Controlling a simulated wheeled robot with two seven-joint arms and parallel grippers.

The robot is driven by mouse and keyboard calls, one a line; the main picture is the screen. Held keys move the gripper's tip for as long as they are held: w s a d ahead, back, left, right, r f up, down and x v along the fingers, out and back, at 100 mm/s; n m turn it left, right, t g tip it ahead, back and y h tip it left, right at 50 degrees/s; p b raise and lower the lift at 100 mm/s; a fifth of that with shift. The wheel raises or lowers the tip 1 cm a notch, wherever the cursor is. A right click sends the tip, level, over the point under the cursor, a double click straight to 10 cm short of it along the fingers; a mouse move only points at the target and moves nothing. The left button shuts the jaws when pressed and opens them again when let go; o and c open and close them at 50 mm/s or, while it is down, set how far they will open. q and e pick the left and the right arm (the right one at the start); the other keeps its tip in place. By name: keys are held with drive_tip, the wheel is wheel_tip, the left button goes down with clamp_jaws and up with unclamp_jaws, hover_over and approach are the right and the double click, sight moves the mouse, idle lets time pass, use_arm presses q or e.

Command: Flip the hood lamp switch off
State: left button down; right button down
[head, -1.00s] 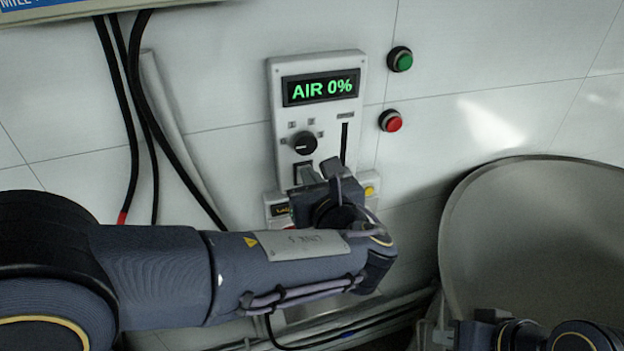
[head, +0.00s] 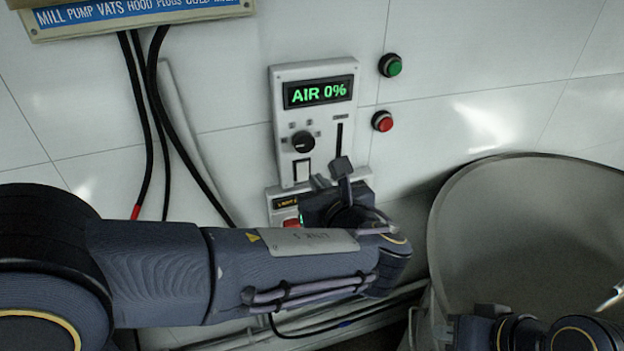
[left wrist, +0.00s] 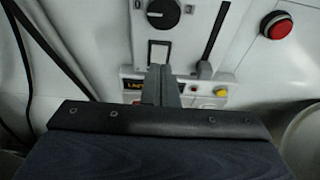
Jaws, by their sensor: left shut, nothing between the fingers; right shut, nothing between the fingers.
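A white rocker switch (head: 302,170) in a dark frame sits low on the grey-white wall panel, under the black knob. It also shows in the left wrist view (left wrist: 159,52), above my fingertips; I see no readable label naming it as the lamp switch. A lower box (head: 283,203) carries a partly hidden label starting "LIGHT". My left gripper (head: 319,182) is shut and empty, just right of and below the rocker in the head view. In the left wrist view its closed fingers (left wrist: 161,80) point at the panel; contact cannot be judged. My right gripper (head: 490,313) is at the lower right, partly cut off.
The panel has a display reading "AIR 0%" (head: 318,92), a rotary knob (head: 302,141) and a slider slot (head: 339,138). Green (head: 390,65) and red (head: 382,121) buttons are on the wall. A large round vessel (head: 530,235) stands right. Cables (head: 150,120) hang left.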

use_arm(q)
drive_tip(key=r+v, duration=0.1)
drive_tip(key=v, duration=0.5)
drive_tip(key=shift+r+b, duration=0.15)
drive_tip(key=shift+b, duration=0.2)
drive_tip(key=s+a+f+n+g, duration=0.1)
drive_tip(key=a+f+n+g, duration=0.35)
drive_tip(key=a, duration=0.45)
drive_tip(key=a+f+n+g, duration=0.35)
drive_tip(key=a+n, duration=0.25)
drive_tip(key=a, duration=0.2)
drive_tip(key=s+a+f+n+h, duration=0.3)
drive_tip(key=s+n, duration=0.4)
drive_tip(key=n, duration=0.5)
drive_tip(key=s+a+f+n+h, duration=0.3)
drive_tip(key=s+n, duration=0.4)
drive_tip(key=n, duration=0.4)
drive_tip(key=shift+a+f+n+g+h, duration=0.35)
drive_tip(key=shift+f+h, duration=0.15)
drive_tip(key=shift+h, duration=0.7)
